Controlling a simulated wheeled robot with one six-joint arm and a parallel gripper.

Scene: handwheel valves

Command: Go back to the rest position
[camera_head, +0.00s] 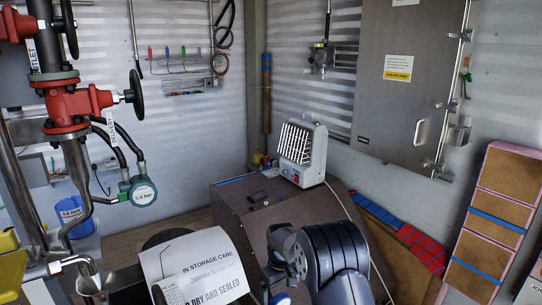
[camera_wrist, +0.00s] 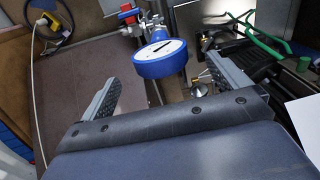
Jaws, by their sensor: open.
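My gripper (camera_wrist: 163,68) is open in the wrist view, its two dark ridged fingers wide apart with nothing between them. A blue pressure gauge (camera_wrist: 158,62) with a white dial shows beyond the fingertips; I cannot tell whether it touches them. In the head view my dark arm links fill the bottom centre, and the gripper's fingers cannot be made out there. Red valve bodies (camera_head: 72,105) on a vertical pipe stand at the left, with black handwheels (camera_head: 137,94) on their right sides. My arm is apart from these handwheels.
A teal gauge (camera_head: 142,192) hangs by the pipes. A brown box (camera_head: 235,205) and a white heater-like unit (camera_head: 303,155) stand behind my arm. A steel cabinet (camera_head: 405,110) is on the wall. Green-handled pliers (camera_wrist: 262,40) lie at upper right.

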